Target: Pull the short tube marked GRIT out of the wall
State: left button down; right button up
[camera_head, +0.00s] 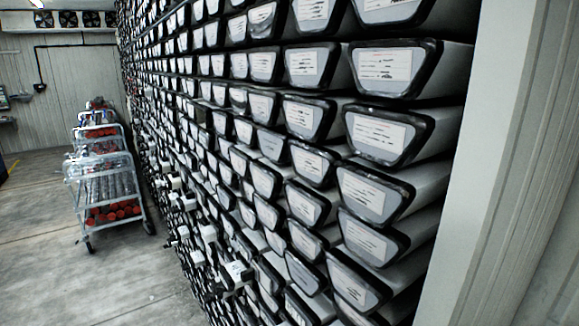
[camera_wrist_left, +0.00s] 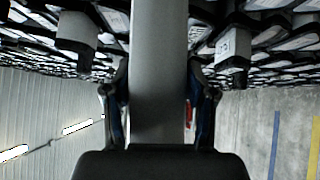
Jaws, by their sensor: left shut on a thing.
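In the left wrist view my left gripper (camera_wrist_left: 160,80) has one dark finger on each side of a long grey tube (camera_wrist_left: 160,35). It is shut on this tube, which runs from the top edge down to the palm. The tube's labelled end is hidden, so I cannot read whether it says GRIT. In the head view, several short grey tube ends stick out of the wall at lower left, one with a small label (camera_head: 237,270); its lettering is too small to read. No gripper shows in the head view. My right gripper is in neither view.
The wall of black-rimmed, labelled liners (camera_head: 382,135) fills the middle and right of the head view. A metal cart (camera_head: 105,172) with red-ended tubes stands on the left. The concrete floor (camera_head: 125,275) between is clear. In the wrist view, protruding blocks (camera_wrist_left: 235,45) flank the gripper.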

pick_arm(q)
jog(key=shift+p, duration=0.3)
jog(key=shift+s+a+f+p, duration=0.1)
jog(key=shift+s+a+p, duration=0.05)
jog(key=shift+a+p, duration=0.2)
jog(key=shift+s+a, duration=0.2)
jog(key=shift+s+a+r+p, duration=0.1)
jog(key=shift+s+a+p, duration=0.15)
jog(key=shift+s+a, duration=0.25)
jog(key=shift+s+a+r+p, duration=0.1)
jog(key=shift+s+a+p, duration=0.15)
jog(key=shift+a, duration=0.35)
jog(key=shift+s+a+p, duration=0.15)
jog(key=shift+s+a, duration=0.1)
jog(key=shift+a, duration=0.25)
jog(key=shift+s+a+p, duration=0.15)
jog(key=shift+s+a, duration=0.05)
jog(key=shift+a, duration=0.3)
jog(key=shift+s+a+r+p, duration=0.15)
jog(key=shift+s+a+p, duration=0.4)
jog(key=shift+s+a, duration=0.35)
jog(key=a, duration=0.1)
jog(key=s+a, duration=0.1)
jog(key=shift+s+a+p, duration=0.25)
jog(key=shift+a+p, duration=0.15)
